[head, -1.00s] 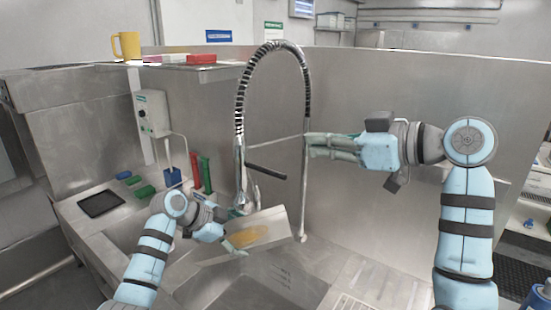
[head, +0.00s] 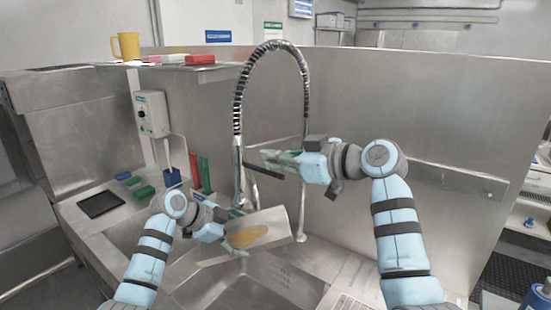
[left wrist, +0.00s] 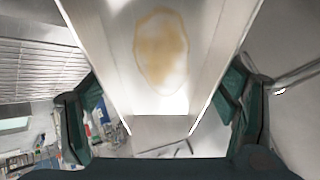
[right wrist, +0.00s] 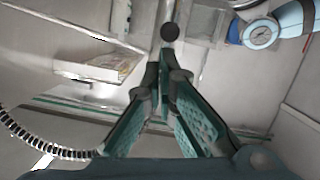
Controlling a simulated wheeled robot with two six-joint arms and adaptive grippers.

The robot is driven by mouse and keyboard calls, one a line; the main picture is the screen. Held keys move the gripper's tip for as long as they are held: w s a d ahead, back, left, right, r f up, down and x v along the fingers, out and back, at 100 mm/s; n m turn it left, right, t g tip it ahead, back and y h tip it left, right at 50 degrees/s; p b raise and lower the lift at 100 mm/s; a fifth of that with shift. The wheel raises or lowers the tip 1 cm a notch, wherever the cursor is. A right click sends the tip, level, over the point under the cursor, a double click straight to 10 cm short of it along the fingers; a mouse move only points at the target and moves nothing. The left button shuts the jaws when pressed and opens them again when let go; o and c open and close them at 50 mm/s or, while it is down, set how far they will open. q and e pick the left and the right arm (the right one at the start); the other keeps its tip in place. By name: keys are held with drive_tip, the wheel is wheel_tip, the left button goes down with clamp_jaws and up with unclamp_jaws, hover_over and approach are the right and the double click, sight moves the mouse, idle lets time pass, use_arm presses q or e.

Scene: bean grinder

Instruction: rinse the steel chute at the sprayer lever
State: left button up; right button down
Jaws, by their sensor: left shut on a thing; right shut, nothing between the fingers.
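The steel chute (head: 272,222) is a pale metal trough with an orange-brown stain, held tilted over the sink below the sprayer. My left gripper (head: 238,240) is shut on it; in the left wrist view the fingers sit on both sides of the chute (left wrist: 112,60). The dark sprayer lever (head: 264,172) juts right from the tap column under the hose arch. My right gripper (head: 268,156) is shut and empty, its fingertips close by the lever. In the right wrist view the lever's round black end (right wrist: 169,32) appears just past the fingertips. I cannot tell whether they touch.
The coiled hose (head: 240,95) arches above the sink (head: 250,283). Red and green bottles (head: 200,172), a blue holder (head: 172,177), green blocks (head: 144,192) and a black tray (head: 100,204) stand at the left. A shelf behind holds a yellow mug (head: 126,45).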

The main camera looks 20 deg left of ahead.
drive_tip(key=shift+f+y, duration=0.4)
drive_tip(key=shift+f, duration=0.4)
drive_tip(key=shift+d+f+t+y, duration=0.1)
drive_tip(key=shift+f+t+y, duration=0.2)
drive_tip(key=shift+t+y, duration=0.15)
drive_tip(key=shift+d, duration=0.1)
